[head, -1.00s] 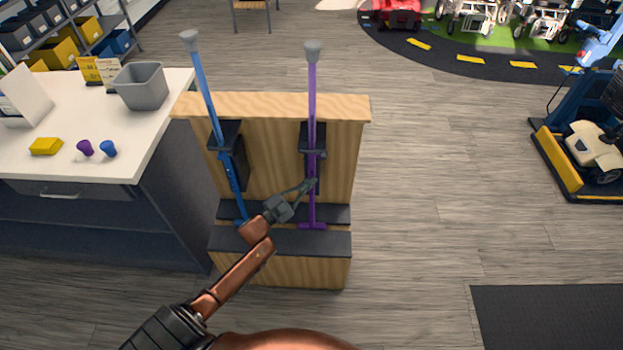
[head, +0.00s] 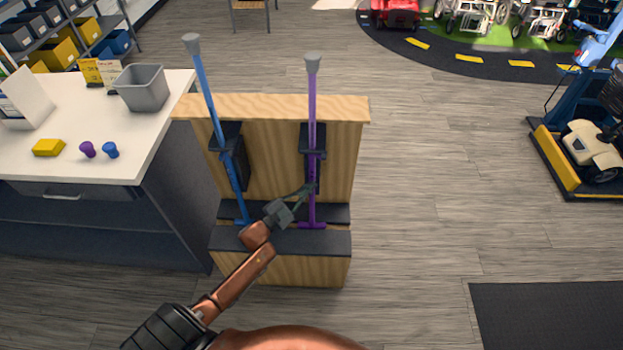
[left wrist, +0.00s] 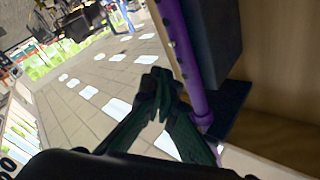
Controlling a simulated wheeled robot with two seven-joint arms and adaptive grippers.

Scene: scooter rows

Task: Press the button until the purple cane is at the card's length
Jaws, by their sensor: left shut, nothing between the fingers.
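The purple cane (head: 312,95) stands upright in the right-hand holder of a wooden stand, its grey handle on top. In the left wrist view the purple shaft (left wrist: 181,55) shows a row of small holes. My left gripper (head: 311,187) is shut and empty, its tips at the lower shaft just below the holder. In the left wrist view its closed tips (left wrist: 156,80) are close to the shaft; I cannot tell whether they touch it. The button cannot be made out. A white card (head: 27,97) stands on the table, its writing unreadable. My right gripper is out of view.
A blue cane (head: 206,85) leans in the stand's (head: 262,104) left holder. The white table (head: 60,185) holds a grey bin (head: 142,88), a yellow block (head: 48,147), a purple and a blue knob, and small yellow signs.

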